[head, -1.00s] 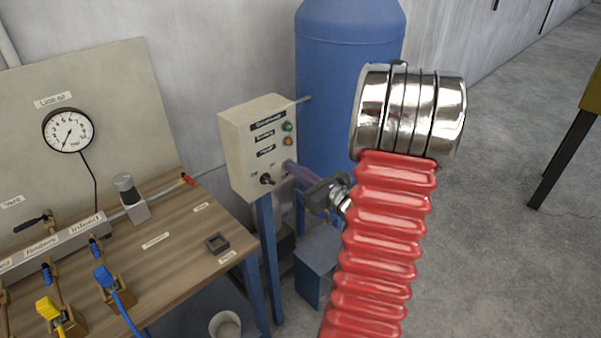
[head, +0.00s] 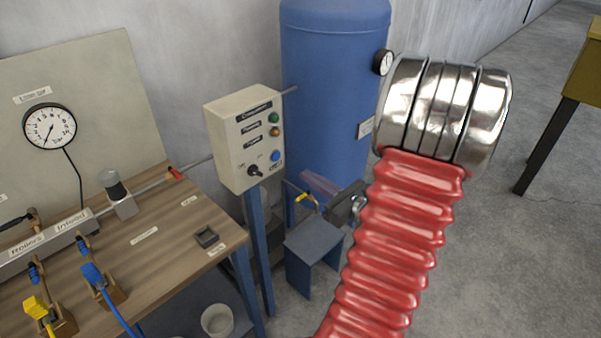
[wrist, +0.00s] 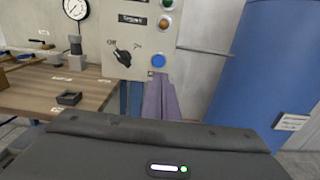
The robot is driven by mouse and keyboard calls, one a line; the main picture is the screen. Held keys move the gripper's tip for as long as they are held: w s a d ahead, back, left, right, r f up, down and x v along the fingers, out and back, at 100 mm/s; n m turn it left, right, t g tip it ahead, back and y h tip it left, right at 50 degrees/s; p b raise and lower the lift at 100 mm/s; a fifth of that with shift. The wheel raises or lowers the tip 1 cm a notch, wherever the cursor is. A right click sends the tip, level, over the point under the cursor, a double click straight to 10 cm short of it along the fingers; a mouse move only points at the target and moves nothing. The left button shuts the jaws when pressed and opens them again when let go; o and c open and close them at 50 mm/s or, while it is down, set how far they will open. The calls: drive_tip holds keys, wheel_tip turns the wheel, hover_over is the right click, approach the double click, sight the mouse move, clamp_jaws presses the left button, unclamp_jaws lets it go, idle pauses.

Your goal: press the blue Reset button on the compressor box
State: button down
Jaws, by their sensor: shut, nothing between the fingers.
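The compressor box (head: 224,125) is a cream panel on blue legs, in the middle of the head view. Its blue Reset button (head: 275,156) is low on the right of the front face, in full sight. In the wrist view the blue button (wrist: 158,61) is just above my fingertips. A black selector knob (head: 255,170) is to its left, with green (head: 274,118) and orange (head: 275,132) round fittings above. My gripper (head: 306,177), with purple translucent fingers, is shut and empty, right of and below the button in the head view. The fingers also show in the wrist view (wrist: 157,80), apparently clear of the button.
A tall blue tank (head: 330,90) with a gauge stands behind the box. A thin pipe (wrist: 205,51) runs from the box's right side. A wooden bench (head: 165,235) with labelled valves is at the left. Clear concrete floor (head: 470,250) lies at the right.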

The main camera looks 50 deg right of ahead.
drive_tip(key=shift+s, duration=1.85)
drive_tip(key=shift+a, duration=0.1)
drive_tip(key=w+a+n+g+y, duration=0.1)
drive_tip(key=a+n+g+y, duration=0.45)
drive_tip(key=a+n, duration=0.6)
drive_tip(key=w+a+n+g+y, duration=0.2)
drive_tip(key=a+n+g+y, duration=0.35)
drive_tip(key=a, duration=1.15)
drive_tip(key=s+a+n+g+h, duration=0.4)
drive_tip(key=s+a+n+h, duration=0.15)
drive_tip(key=n, duration=0.55)
wheel_tip(320, 180, up, 8)
drive_tip(key=n+t+h, duration=0.2)
drive_tip(key=n+h, duration=0.3)
drive_tip(key=n, duration=0.3)
drive_tip(key=shift+w+f+n+t, duration=0.2)
drive_tip(key=shift+f+n+t, duration=0.05)
drive_tip(key=shift+n+t, duration=0.05)
